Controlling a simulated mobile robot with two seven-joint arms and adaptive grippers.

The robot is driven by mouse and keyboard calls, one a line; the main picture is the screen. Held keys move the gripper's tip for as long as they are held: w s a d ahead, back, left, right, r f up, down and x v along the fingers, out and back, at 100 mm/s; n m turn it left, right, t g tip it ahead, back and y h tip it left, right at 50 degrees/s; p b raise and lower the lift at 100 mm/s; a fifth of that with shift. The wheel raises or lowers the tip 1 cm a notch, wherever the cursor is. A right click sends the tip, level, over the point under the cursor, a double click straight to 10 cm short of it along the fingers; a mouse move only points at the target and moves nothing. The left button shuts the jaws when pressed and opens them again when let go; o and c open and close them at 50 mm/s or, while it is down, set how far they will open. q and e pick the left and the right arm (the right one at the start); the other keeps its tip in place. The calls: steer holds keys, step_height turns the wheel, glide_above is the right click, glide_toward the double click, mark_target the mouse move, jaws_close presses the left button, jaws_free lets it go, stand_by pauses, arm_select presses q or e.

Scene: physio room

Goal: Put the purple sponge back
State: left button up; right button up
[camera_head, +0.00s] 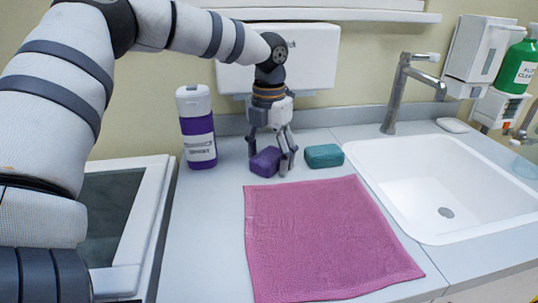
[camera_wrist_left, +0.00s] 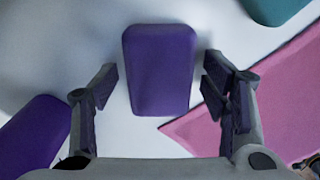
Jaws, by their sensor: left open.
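The purple sponge (camera_head: 265,162) lies on the white counter, left of the teal sponge (camera_head: 324,155). My left gripper (camera_head: 271,155) points down over the purple sponge, and its fingers partly cover it. In the left wrist view the purple sponge (camera_wrist_left: 160,70) lies between the two open fingers (camera_wrist_left: 160,88), with a gap on each side. The teal sponge (camera_wrist_left: 278,8) shows at the top right there. My right gripper is in neither view.
A pink cloth (camera_head: 325,240) lies in front of the sponges. A purple-labelled bottle (camera_head: 197,130) stands left of my gripper. A sink (camera_head: 450,180) with a tap (camera_head: 400,90) is at the right. A white dispenser (camera_head: 300,58) hangs on the wall behind.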

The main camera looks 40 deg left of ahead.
mark_target(269, 155)
arm_select(q)
step_height(269, 155, up, 12)
steer(key=shift+r, duration=0.2)
stand_by(0.4)
